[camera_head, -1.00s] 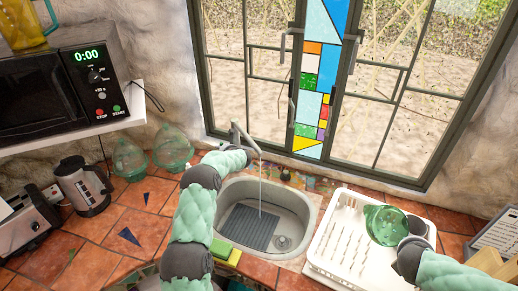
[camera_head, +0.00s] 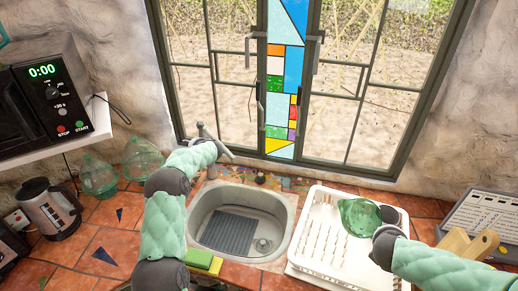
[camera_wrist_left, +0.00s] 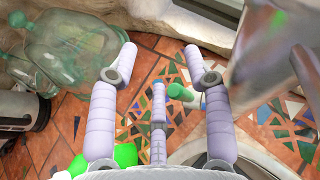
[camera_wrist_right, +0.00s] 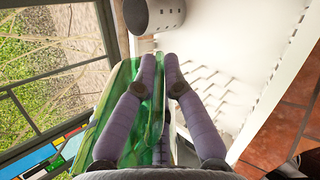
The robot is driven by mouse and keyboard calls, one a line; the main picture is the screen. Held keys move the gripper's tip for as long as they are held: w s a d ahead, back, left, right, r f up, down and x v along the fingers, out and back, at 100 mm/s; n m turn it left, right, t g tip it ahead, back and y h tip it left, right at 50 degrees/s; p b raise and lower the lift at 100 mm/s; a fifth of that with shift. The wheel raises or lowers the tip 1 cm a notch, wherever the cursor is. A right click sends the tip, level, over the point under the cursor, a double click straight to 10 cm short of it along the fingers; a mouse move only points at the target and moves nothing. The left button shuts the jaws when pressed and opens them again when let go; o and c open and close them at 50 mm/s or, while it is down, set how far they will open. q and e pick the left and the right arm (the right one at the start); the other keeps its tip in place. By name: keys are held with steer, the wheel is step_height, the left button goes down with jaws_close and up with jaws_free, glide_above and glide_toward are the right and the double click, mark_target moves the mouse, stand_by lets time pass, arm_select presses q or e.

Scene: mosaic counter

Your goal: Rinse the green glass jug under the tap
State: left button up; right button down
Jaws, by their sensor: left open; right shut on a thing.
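The green glass jug (camera_head: 358,216) is over the white dish rack, in my right gripper. I cannot tell whether it touches the rack. In the right wrist view the fingers of my right gripper (camera_wrist_right: 160,66) are shut on the green glass (camera_wrist_right: 125,75). The tap (camera_head: 212,138) stands behind the sink (camera_head: 286,232), and no water stream shows from it. My left arm reaches to the tap; my left gripper (camera_wrist_left: 158,60) is open and empty in the left wrist view, with a blurred grey shape, likely the tap (camera_wrist_left: 268,60), close on the right.
The dish rack (camera_head: 303,262) stands right of the sink. A green and yellow sponge (camera_head: 203,261) lies at the sink's front left. Two large clear green vessels (camera_head: 98,176) (camera_head: 142,158) and a kettle (camera_head: 50,208) stand left. A microwave (camera_head: 62,95) is above them. The window (camera_head: 345,90) is behind.

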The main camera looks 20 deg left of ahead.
arm_select(q)
steer(key=shift+r, duration=1.4)
